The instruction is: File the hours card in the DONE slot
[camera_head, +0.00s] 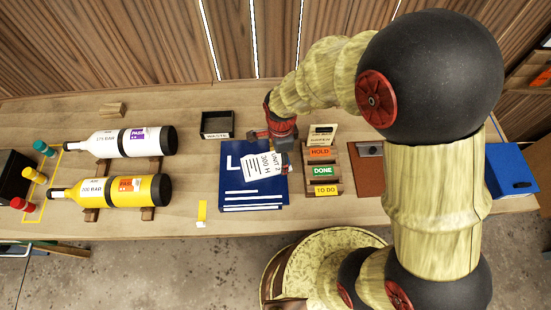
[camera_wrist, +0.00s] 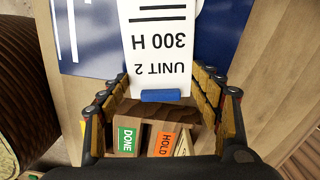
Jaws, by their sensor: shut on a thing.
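The hours card (camera_head: 264,166), white and marked "UNIT 2 300 H", is held over the blue book in the head view. In the wrist view the card (camera_wrist: 160,40) has a blue tab (camera_wrist: 161,96) at its near end, between the fingers. My gripper (camera_wrist: 162,92) is shut on the card at this tab. In the head view my gripper (camera_head: 281,150) is just left of the wooden slot rack (camera_head: 337,178). Its green DONE label (camera_head: 322,171) sits between orange HOLD (camera_head: 320,152) and yellow TO DO (camera_head: 325,190). The wrist view also shows DONE (camera_wrist: 128,139) and HOLD (camera_wrist: 167,143).
The blue book (camera_head: 238,197) lies flat under the card. A black WASTE tray (camera_head: 217,124) stands behind it. A brown clipboard (camera_head: 369,172) lies right of the rack. Two bottles (camera_head: 130,142) (camera_head: 115,190) rest on wooden cradles at left.

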